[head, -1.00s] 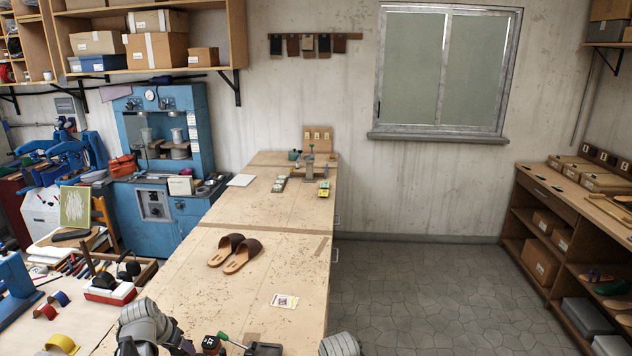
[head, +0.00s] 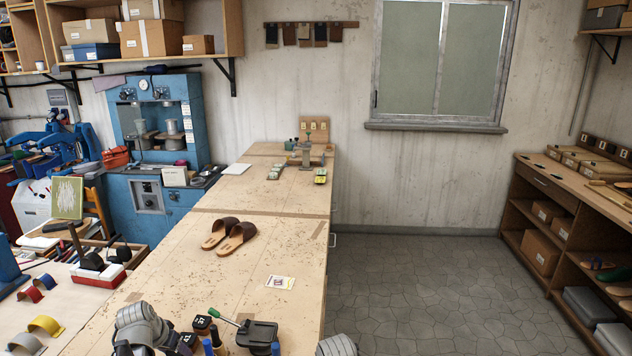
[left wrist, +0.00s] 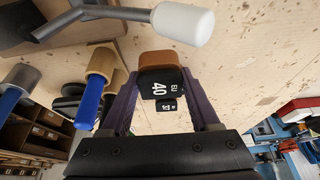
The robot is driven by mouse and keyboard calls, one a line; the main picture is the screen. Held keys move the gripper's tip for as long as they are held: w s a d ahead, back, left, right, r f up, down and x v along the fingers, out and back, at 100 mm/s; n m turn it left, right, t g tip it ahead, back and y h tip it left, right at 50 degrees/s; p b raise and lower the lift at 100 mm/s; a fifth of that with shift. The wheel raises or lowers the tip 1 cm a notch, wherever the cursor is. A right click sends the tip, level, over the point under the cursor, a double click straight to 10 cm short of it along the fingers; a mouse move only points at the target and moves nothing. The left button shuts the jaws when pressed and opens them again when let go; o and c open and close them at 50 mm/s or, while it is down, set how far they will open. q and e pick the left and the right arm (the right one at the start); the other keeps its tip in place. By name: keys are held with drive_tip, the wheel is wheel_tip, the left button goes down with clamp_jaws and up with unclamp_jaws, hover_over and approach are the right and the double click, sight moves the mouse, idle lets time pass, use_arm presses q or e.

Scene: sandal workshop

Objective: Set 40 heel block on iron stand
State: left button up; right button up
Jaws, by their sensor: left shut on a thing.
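The 40 heel block (left wrist: 160,84) is black with a brown end and white "40 EU" print. My left gripper (left wrist: 160,98) is shut on it, with a purple finger on each side. In the head view, a dark block with white marks (head: 203,325) shows near the bottom; I cannot tell whether it is the held one. A grey upright post (head: 306,156) stands on the far bench. I cannot tell for sure whether it is the iron stand. My right gripper is not in view.
Brown sandals (head: 232,236) and a small card (head: 280,282) lie on the bench. A black object (head: 258,335) and a green-handled tool (head: 224,316) lie near its front. The left wrist view shows a white-headed tool (left wrist: 183,22) and a blue-handled tool (left wrist: 88,103). Mid-bench is mostly clear.

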use_arm(q)
wheel_tip(320, 180, down, 2)
drive_tip(key=shift+f+b, duration=0.1)
drive_tip(key=shift+b, duration=0.35)
wheel_tip(320, 180, up, 8)
drive_tip(key=p, duration=0.8)
drive_tip(key=shift+w, duration=0.1)
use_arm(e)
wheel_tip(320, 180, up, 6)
use_arm(q)
wheel_tip(320, 180, down, 7)
drive_tip(key=b, duration=0.6)
drive_tip(key=shift+b, duration=0.35)
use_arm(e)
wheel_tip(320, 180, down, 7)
use_arm(q)
wheel_tip(320, 180, down, 3)
drive_tip(key=b, duration=0.3)
drive_tip(key=shift+f+b, duration=0.15)
drive_tip(key=shift+b, duration=0.2)
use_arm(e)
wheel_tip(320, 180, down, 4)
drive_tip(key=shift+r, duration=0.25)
use_arm(q)
drive_tip(key=shift+f, duration=0.15)
drive_tip(key=o, duration=1.4)
drive_tip(key=shift+c, duration=0.2)
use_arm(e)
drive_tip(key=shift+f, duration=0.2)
